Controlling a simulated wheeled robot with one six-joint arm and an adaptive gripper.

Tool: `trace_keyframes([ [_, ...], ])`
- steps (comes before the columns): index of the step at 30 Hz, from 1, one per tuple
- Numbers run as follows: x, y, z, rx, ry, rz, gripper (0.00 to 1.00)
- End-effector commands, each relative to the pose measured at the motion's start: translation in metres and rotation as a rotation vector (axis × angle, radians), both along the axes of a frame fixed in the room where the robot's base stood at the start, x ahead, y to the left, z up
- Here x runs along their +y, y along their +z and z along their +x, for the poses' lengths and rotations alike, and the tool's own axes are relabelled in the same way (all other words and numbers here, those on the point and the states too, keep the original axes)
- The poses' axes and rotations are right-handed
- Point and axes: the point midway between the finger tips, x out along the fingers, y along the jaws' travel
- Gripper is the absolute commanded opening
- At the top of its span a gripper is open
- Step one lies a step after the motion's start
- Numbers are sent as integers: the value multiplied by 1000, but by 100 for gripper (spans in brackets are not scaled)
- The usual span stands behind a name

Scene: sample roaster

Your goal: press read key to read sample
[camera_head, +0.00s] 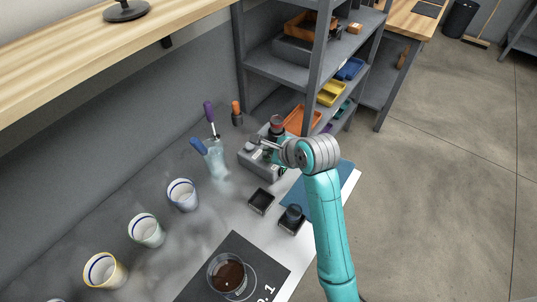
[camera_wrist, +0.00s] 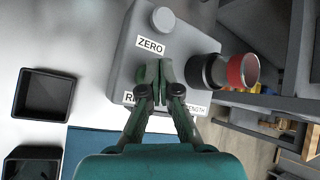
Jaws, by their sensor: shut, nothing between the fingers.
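The grey meter box (camera_wrist: 185,45) fills the upper middle of the wrist view. It has a round grey key (camera_wrist: 163,19) above a label reading ZERO.
A black-and-red cylinder (camera_wrist: 240,71) stands at the box's right side. Two small black trays (camera_head: 261,202) (camera_head: 292,221) lie nearby, one holding a dark round item. A beaker with tools (camera_head: 215,160), several cups (camera_head: 183,195) and shelving (camera_head: 285,65) surround the area.

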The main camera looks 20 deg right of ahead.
Motion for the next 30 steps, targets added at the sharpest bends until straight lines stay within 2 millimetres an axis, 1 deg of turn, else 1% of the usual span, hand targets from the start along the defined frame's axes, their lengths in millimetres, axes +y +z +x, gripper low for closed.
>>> trace_keyframes([
  [11,0,-5,0,2,1,0,0],
  [20,0,-5,0,2,1,0,0],
  [23,0,-3,0,1,0,0,0],
  [30,0,8,0,1,0,0,0],
])
